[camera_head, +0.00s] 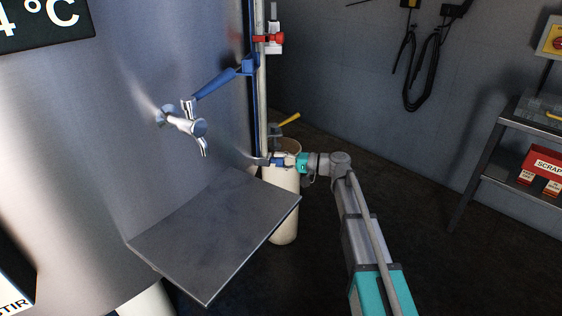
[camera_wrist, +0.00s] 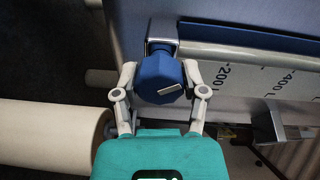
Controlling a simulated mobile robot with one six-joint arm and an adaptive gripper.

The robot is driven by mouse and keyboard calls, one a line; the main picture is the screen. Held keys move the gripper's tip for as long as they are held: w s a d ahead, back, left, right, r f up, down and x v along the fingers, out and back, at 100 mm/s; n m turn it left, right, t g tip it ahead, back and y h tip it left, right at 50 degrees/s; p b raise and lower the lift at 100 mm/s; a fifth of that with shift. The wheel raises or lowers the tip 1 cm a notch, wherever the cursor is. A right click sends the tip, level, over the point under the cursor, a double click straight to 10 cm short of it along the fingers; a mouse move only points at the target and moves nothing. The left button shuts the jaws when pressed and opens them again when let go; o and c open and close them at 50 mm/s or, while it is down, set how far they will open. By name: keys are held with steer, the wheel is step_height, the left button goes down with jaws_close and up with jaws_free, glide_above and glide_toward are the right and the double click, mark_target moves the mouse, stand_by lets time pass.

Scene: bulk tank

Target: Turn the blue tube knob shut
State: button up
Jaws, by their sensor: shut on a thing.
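The blue knob (camera_wrist: 160,78) sits at the lower end of the sight tube (camera_wrist: 250,62), which bears the marks 200 and 400. A short white line on the knob's face lies slanted. My gripper (camera_wrist: 160,80) has one finger on each side of the knob and is shut on it. In the head view my gripper (camera_head: 283,161) is at the foot of the upright tube (camera_head: 263,110), beside the tank (camera_head: 120,130). The knob is small there and partly hidden by the fingers.
A tap (camera_head: 187,125) with a blue lever (camera_head: 215,83) juts from the tank above a grey metal shelf (camera_head: 215,235). A red-handled valve (camera_head: 270,39) is high on the tube. A cream cylinder (camera_head: 284,205) stands below my gripper. A rack (camera_head: 500,150) stands at the right.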

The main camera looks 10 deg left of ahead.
steer(key=m, duration=0.6)
steer(key=shift+m, duration=0.3)
stand_by(0.4)
steer(key=o, duration=1.1)
steer(key=shift+o, duration=0.2)
steer(key=shift+n, duration=0.4)
